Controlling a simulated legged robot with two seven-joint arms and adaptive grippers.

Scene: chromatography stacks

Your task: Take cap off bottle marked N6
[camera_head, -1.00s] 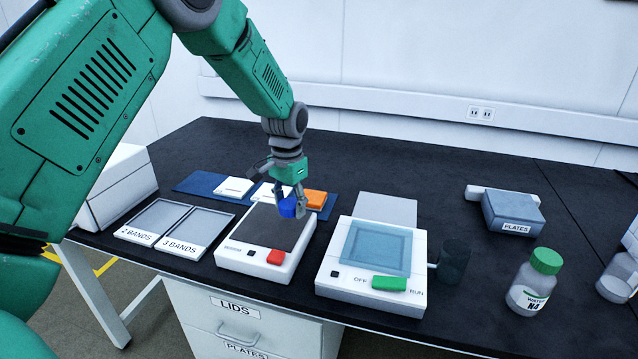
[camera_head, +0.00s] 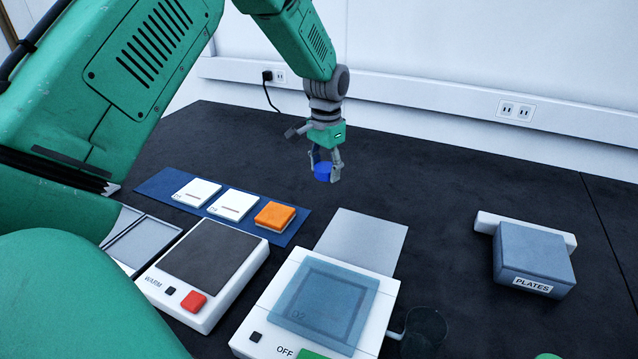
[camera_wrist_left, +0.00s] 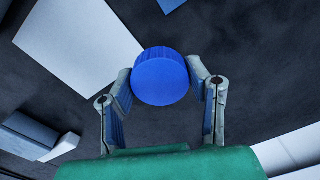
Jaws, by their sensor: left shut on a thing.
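My left gripper (camera_head: 324,170) is shut on a blue cap (camera_head: 322,172), held in the air above the dark bench, behind the grey flat sheet (camera_head: 365,240). In the left wrist view the round blue cap (camera_wrist_left: 160,77) sits between the two fingers of the left gripper (camera_wrist_left: 163,84). I see no bottle under the cap. No bottle label reading N6 shows. A sliver of a green cap (camera_head: 547,356) shows at the bottom edge of the head view. My right gripper is not in view.
A hotplate with a red switch (camera_head: 193,301) and a device with a blue glass top (camera_head: 325,300) stand in front. A blue mat (camera_head: 160,189) holds two white blocks and an orange one (camera_head: 275,215). The PLATES box (camera_head: 535,255) is at right. The back bench is clear.

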